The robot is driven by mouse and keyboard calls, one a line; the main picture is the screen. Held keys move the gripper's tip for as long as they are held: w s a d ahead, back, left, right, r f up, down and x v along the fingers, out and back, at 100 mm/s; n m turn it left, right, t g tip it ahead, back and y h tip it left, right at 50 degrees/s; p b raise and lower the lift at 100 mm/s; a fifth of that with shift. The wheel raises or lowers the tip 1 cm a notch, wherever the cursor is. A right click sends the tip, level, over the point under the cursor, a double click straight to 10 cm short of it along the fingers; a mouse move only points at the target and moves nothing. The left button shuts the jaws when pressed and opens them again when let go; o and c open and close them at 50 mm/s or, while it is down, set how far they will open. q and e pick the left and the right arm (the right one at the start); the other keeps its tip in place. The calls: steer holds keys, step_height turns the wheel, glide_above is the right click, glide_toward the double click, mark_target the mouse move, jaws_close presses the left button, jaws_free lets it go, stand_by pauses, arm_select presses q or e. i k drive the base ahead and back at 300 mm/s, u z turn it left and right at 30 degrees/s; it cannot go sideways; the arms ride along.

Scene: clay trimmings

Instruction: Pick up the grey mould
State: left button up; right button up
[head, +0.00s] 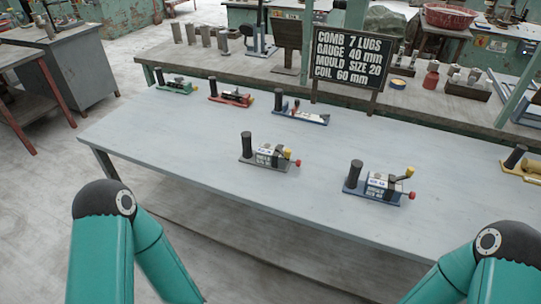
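The grey mould (268,155) lies on the near middle of the pale grey table (200,150). It has a grey base, a black upright handle at its left, a small white label, and yellow and red knobs at its right. Nothing touches it. Neither of my grippers shows; only the bent links of my two teal arms show at the bottom left and bottom right, and they run out below the picture.
A blue mould (378,187) lies to the right of the grey one. Green (176,87), red (232,97) and another blue (302,116) tool stand along the back, and a yellow one (527,168) at the right edge. A black sign (347,58) stands behind. The table's front is clear.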

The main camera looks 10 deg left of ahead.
mark_target(265, 157)
steer(key=u, duration=0.95)
steer(key=i, duration=0.2)
steer(key=z, duration=2.7)
steer(key=k, duration=1.1)
steer(key=u, duration=1.6)
steer(key=i, duration=1.35)
steer(key=z, duration=0.35)
